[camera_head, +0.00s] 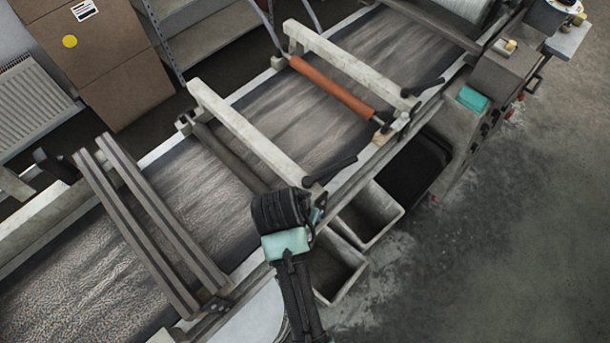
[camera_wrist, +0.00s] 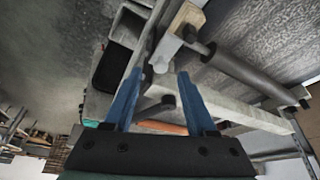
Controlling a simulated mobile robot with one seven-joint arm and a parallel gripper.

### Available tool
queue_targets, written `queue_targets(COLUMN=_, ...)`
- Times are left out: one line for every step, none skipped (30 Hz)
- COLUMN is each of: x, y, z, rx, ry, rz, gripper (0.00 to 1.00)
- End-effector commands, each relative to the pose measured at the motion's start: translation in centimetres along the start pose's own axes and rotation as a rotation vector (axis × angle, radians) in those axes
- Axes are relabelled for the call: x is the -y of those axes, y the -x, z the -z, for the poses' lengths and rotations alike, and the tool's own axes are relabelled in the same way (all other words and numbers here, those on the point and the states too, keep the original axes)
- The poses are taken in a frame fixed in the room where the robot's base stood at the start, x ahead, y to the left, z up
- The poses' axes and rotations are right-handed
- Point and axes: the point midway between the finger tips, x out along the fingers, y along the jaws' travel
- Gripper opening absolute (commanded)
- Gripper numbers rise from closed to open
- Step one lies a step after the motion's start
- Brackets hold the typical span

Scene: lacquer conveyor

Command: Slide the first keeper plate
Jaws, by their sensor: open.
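My gripper (camera_wrist: 160,74) is open, with its two blue fingers apart and nothing between them. In the wrist view, a tan block (camera_wrist: 187,18) and a pale metal piece (camera_wrist: 168,48) sit by the end of a dark grey roller (camera_wrist: 244,70). The metal piece lies just beyond the fingertips; I cannot tell whether either part is the first keeper plate. In the head view, my wrist hides the grey roller's near end. A similar tan piece (camera_head: 384,136) shows at the near end of the orange roller (camera_head: 332,87).
Pale crossbars (camera_head: 255,133) and dark twin rails (camera_head: 150,225) span the conveyor belt (camera_head: 285,120). Grey bins (camera_head: 368,215) stand below its near edge. Black handles (camera_head: 335,168) stick out at the crossbar ends. Open concrete floor (camera_head: 500,240) lies to the right.

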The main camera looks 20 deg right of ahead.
Motion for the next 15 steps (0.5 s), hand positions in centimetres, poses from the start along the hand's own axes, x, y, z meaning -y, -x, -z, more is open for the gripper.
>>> queue_targets(x=0.0, y=-0.6, z=0.0, rx=0.002, ry=-0.001, rz=-0.002, gripper=0.57)
queue_targets(x=0.0, y=-1.0, z=0.1, rx=0.001, ry=0.0, rz=-0.001, gripper=0.57)
queue_targets(x=0.0, y=-1.4, z=0.1, rx=0.001, ry=0.0, rz=-0.001, gripper=0.57)
queue_targets(x=0.0, y=-1.6, z=0.1, rx=0.0, ry=0.0, rz=0.0, gripper=0.57)
queue_targets(x=0.0, y=-1.8, z=0.1, rx=0.0, ry=0.0, rz=0.0, gripper=0.57)
queue_targets(x=0.0, y=-2.1, z=0.1, rx=0.0, ry=0.0, rz=0.0, gripper=0.57)
queue_targets(x=0.0, y=-2.3, z=0.1, rx=0.0, ry=0.0, rz=0.0, gripper=0.57)
queue_targets(x=0.1, y=-2.4, z=0.1, rx=-0.001, ry=0.0, rz=0.001, gripper=0.57)
queue_targets(x=0.1, y=-2.5, z=0.1, rx=-0.001, ry=0.0, rz=0.001, gripper=0.57)
queue_targets(x=0.1, y=-2.6, z=0.1, rx=-0.001, ry=0.0, rz=0.001, gripper=0.57)
queue_targets(x=0.1, y=-2.6, z=0.1, rx=-0.001, ry=0.001, rz=0.001, gripper=0.57)
queue_targets(x=0.1, y=-2.7, z=0.0, rx=-0.001, ry=0.001, rz=0.001, gripper=0.57)
queue_targets(x=0.1, y=-2.7, z=0.0, rx=-0.001, ry=0.001, rz=0.001, gripper=0.57)
queue_targets(x=0.1, y=-2.7, z=0.0, rx=-0.001, ry=0.001, rz=0.001, gripper=0.57)
queue_targets(x=0.1, y=-2.7, z=0.1, rx=-0.001, ry=0.001, rz=0.001, gripper=0.57)
